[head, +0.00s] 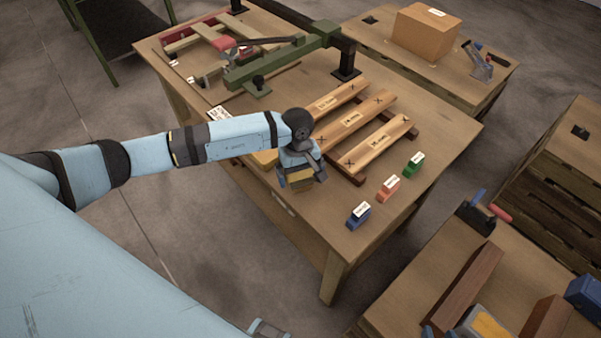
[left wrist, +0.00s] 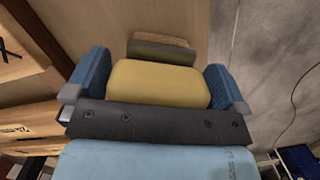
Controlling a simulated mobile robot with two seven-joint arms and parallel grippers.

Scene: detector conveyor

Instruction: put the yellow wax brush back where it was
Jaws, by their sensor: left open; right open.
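The yellow wax brush (left wrist: 160,83) lies between the two blue fingertips of my left gripper in the left wrist view. A dark strip and a wood-coloured strip show just beyond it. My left gripper (head: 299,178) is open around the brush, near the front edge of the work table (head: 437,126). In the head view some yellow (head: 300,180) shows between its fingers. I cannot tell whether the brush touches the table.
Blue (head: 358,215), red (head: 388,189) and green (head: 415,164) labelled blocks stand in a row to the right. Labelled wooden boards (head: 375,143) lie behind. A green-armed fixture (head: 275,64) stands at the back. A second table (head: 405,300) is at lower right.

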